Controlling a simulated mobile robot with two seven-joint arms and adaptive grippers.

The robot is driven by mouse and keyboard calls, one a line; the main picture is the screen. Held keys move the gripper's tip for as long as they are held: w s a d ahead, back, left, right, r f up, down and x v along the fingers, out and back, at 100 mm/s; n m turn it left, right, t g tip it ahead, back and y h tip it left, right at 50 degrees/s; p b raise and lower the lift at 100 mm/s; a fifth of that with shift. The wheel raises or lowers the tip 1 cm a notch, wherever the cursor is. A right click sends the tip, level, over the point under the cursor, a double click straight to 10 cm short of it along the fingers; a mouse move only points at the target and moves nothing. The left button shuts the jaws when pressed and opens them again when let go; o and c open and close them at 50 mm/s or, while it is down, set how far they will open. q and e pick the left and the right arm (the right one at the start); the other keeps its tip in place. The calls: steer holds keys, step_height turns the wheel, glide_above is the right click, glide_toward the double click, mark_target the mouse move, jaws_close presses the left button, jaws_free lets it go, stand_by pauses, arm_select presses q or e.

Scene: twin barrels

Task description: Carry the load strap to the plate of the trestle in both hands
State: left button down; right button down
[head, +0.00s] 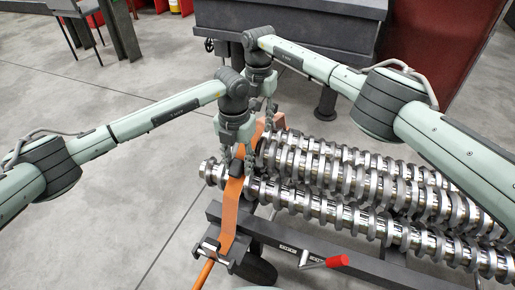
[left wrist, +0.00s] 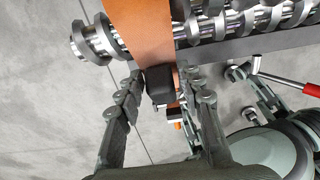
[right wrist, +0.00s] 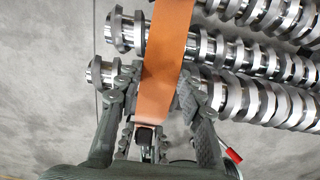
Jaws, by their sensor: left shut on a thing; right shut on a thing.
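The load strap is an orange band (head: 231,205). It runs from a dark bracket (head: 222,253) at the bottom up over the near ends of the crankshafts (head: 335,205). My left gripper (head: 237,155) is shut on the strap; in the left wrist view a black block (left wrist: 159,86) sits between its fingers, against the orange band (left wrist: 145,30). My right gripper (head: 269,115) is just behind and above, also shut on the strap, which shows between its fingers in the right wrist view (right wrist: 165,60). Which part is the trestle's plate I cannot tell; the grippers hide part of the strap.
Several shiny crankshafts lie side by side to the right, beside both grippers. A dark beam (head: 350,268) with a red-handled crank (head: 338,261) runs below them. A dark bench (head: 290,22) stands behind. The grey floor (head: 110,210) at left is clear.

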arm_select(q)
steer(key=shift+r, duration=0.15)
arm_select(e)
steer(key=shift+r, duration=0.15)
